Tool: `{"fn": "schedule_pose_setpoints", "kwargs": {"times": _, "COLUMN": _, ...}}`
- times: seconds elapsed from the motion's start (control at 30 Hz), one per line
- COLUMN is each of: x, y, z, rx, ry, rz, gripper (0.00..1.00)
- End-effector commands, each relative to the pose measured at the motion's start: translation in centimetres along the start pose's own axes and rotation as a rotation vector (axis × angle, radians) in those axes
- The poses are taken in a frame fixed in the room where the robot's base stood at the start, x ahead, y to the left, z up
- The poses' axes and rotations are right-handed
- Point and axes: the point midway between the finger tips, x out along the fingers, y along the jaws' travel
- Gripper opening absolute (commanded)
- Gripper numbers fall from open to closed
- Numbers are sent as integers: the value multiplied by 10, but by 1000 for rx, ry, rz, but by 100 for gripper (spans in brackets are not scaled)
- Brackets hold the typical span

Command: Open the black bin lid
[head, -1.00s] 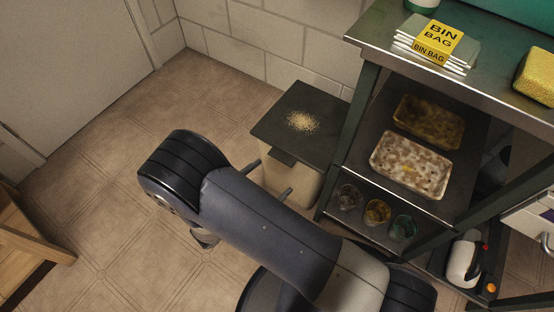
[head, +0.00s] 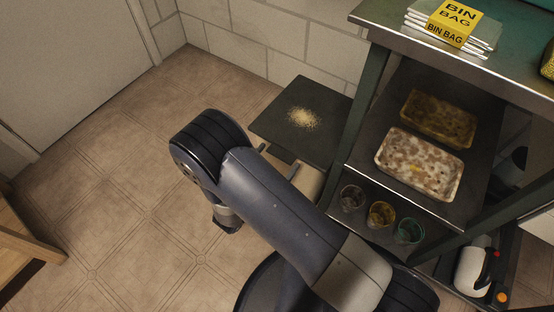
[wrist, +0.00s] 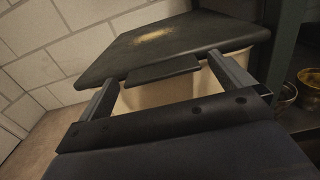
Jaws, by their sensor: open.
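The black bin lid (head: 316,97) lies flat and closed on a cream bin (head: 310,184), with a patch of pale crumbs (head: 303,118) on top. In the wrist view the lid (wrist: 184,38) has a front tab (wrist: 162,71) sticking out toward me, and the cream bin body (wrist: 160,93) shows below it. My gripper (head: 278,160) is open at the front of the bin. In the wrist view my gripper's fingers (wrist: 162,75) stand on either side of the tab, with their tips near the lid's front edge. I cannot tell whether they touch it. My arm hides much of the bin in the head view.
A metal rack (head: 352,110) stands close to the bin's right. It holds bin bags (head: 452,22), a white speckled tray (head: 420,163), a brown tray (head: 438,118) and small cups (head: 381,214). A block wall (head: 290,60) is behind. Floor at left (head: 110,160) is clear.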

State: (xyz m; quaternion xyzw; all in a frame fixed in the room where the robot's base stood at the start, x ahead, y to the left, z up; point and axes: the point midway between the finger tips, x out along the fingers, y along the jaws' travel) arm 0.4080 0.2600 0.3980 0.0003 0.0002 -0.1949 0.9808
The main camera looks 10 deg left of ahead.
Motion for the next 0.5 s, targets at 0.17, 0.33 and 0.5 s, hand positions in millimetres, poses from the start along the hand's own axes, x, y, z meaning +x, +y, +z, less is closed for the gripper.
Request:
{"fn": "schedule_pose_setpoints", "kwargs": {"times": 0.17, "x": 8, "y": 0, "z": 0, "rx": 0, "ry": 0, "rz": 0, "gripper": 100}}
{"fn": "schedule_pose_setpoints", "kwargs": {"times": 0.33, "x": 8, "y": 0, "z": 0, "rx": -1, "ry": 0, "rz": 0, "gripper": 100}}
{"fn": "schedule_pose_setpoints", "kwargs": {"times": 0.5, "x": 8, "y": 0, "z": 0, "rx": -1, "ry": 0, "rz": 0, "gripper": 92}}
